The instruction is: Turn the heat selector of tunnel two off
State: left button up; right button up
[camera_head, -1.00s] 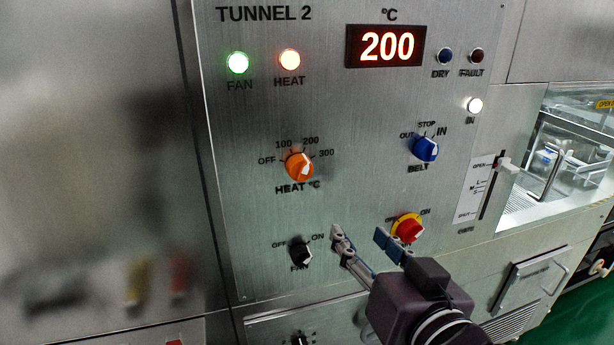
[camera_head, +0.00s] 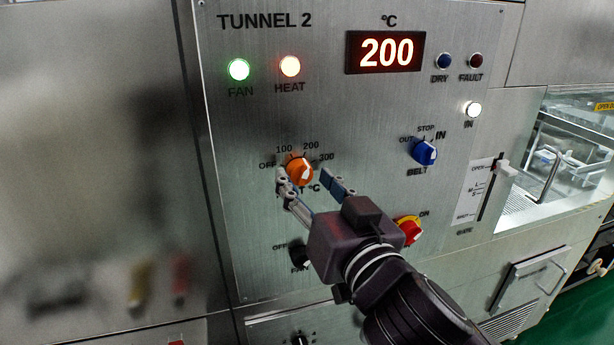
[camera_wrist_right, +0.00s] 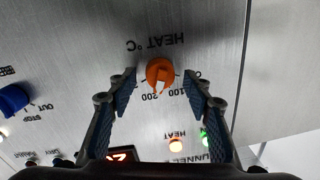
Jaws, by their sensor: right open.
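The orange heat selector (camera_head: 299,170) is on the TUNNEL 2 panel, with marks OFF, 100, 200 and 300 around it. In the upside-down right wrist view, the selector (camera_wrist_right: 160,72) has its white pointer towards the 200 mark. My right gripper (camera_head: 303,176) is open and empty, its fingertips on either side of the selector. In the right wrist view its fingers (camera_wrist_right: 159,80) stand apart left and right of the knob, with gaps visible. Contact with the panel cannot be told. My left gripper is not in view.
The display (camera_head: 384,52) reads 200, and the heat lamp (camera_head: 290,66) and green fan lamp (camera_head: 238,69) are lit. Nearby controls are the blue belt knob (camera_head: 425,152), black fan knob (camera_head: 300,257) and red knob on yellow (camera_head: 410,230), partly behind my arm.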

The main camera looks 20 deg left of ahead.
jog(key=shift+w+a, duration=0.15)
jog(key=shift+w, duration=0.05)
jog(key=c, duration=1.1)
jog(key=shift+c, duration=0.2)
